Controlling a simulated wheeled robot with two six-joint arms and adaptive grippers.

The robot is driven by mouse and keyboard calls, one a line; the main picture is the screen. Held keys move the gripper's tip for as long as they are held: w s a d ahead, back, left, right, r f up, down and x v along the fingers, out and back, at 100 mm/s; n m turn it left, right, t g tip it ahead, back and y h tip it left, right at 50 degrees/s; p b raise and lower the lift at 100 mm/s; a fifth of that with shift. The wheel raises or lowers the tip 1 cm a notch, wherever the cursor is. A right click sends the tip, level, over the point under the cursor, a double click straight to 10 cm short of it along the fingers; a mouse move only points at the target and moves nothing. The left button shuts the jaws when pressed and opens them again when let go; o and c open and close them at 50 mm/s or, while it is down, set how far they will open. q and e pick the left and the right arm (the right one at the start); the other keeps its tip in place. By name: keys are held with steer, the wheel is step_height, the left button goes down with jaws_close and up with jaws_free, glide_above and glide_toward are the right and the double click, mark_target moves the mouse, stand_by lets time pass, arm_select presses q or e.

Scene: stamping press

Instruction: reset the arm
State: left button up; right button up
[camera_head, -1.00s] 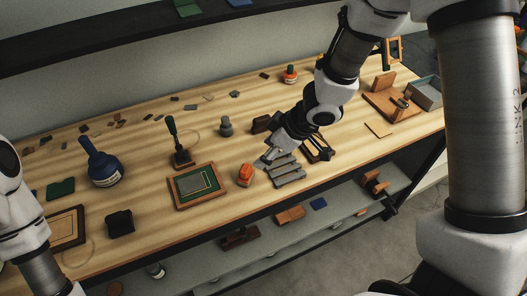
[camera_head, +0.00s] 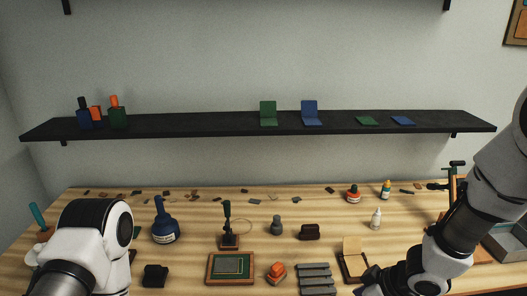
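My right arm (camera_head: 474,202) comes in from the right edge and bends down to the lower right of the worktable. The dark end of my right gripper (camera_head: 374,282) shows low in the view, just right of the grey slatted rack (camera_head: 316,278). Its fingers are too dark and cut off to tell whether they are open or hold anything. My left arm (camera_head: 92,236) shows as a white joint at the lower left, and its gripper is out of the picture.
The wooden table (camera_head: 190,222) holds a blue bottle (camera_head: 165,230), a stamp handle (camera_head: 228,225), a green framed pad (camera_head: 231,266), an orange-topped piece (camera_head: 277,272) and an open wooden box (camera_head: 352,259). A black shelf (camera_head: 200,128) with bottles and pads hangs above.

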steer(key=s+a+f+m+g+h+b, duration=0.1)
steer(key=s+f+m+g+b, duration=0.15)
steer(key=s+f, duration=0.85)
steer(key=s+f+m+g+b, duration=0.3)
steer(key=s+f, duration=0.5)
steer(key=f, duration=0.6)
arm_select(q)
steer(key=f, duration=0.2)
steer(key=w+f, duration=0.1)
steer(key=a+f, duration=0.1)
steer(key=f, duration=0.1)
steer(key=shift+w+f+p, duration=0.2)
steer(key=shift+f+p, duration=0.1)
steer(key=shift+p, duration=0.05)
arm_select(e)
steer(key=d+m+h, duration=0.1)
steer(key=s+d+f+m+t+h, duration=0.1)
steer(key=d+m, duration=0.1)
steer(key=s+d+m+h, duration=0.1)
steer(key=shift+s+d+f, duration=0.2)
steer(key=shift+w, duration=0.1)
